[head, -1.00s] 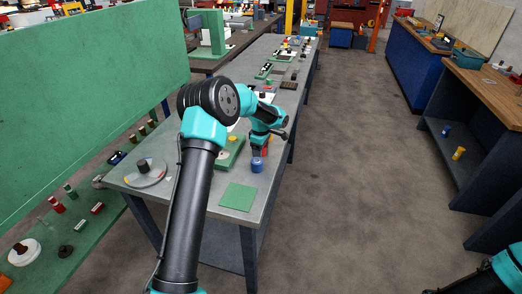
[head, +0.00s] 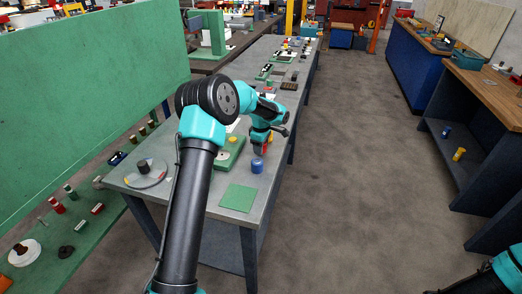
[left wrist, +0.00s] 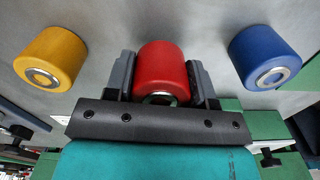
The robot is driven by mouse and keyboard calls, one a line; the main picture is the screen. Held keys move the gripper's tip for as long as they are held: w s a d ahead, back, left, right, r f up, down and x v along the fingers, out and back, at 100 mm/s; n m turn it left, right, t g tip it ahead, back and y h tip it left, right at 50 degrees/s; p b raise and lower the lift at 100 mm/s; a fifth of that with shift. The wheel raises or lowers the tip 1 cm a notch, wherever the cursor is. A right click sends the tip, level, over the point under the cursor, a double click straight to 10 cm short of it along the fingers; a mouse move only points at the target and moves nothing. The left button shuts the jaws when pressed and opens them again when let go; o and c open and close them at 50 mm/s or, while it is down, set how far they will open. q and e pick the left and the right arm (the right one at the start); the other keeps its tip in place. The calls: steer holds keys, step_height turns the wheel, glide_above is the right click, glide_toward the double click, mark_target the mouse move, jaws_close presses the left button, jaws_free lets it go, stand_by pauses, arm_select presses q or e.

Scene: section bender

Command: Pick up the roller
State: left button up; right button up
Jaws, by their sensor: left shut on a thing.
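My left gripper (head: 264,147) is over the near part of the grey workbench. In the left wrist view, the left gripper (left wrist: 163,85) has its two grey fingers on either side of a red roller (left wrist: 162,66) and is shut on it. The red roller shows only partly in the head view (head: 268,149). A yellow roller (left wrist: 50,57) stands to the left of the fingers and a blue roller (left wrist: 264,57) to the right, both apart from them. Whether the red roller is off the bench is hard to tell. My right gripper is out of view.
A green square mat (head: 238,198) lies on the bench's near end. A green plate (head: 228,153) sits beside the gripper, and a round dial-like disc (head: 146,178) is at the left. Several small items line the far bench. Open floor lies to the right.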

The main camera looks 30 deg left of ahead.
arm_select(q)
step_height(320, 180, up, 8)
steer(key=shift+r, duration=0.1)
stand_by(0.8)
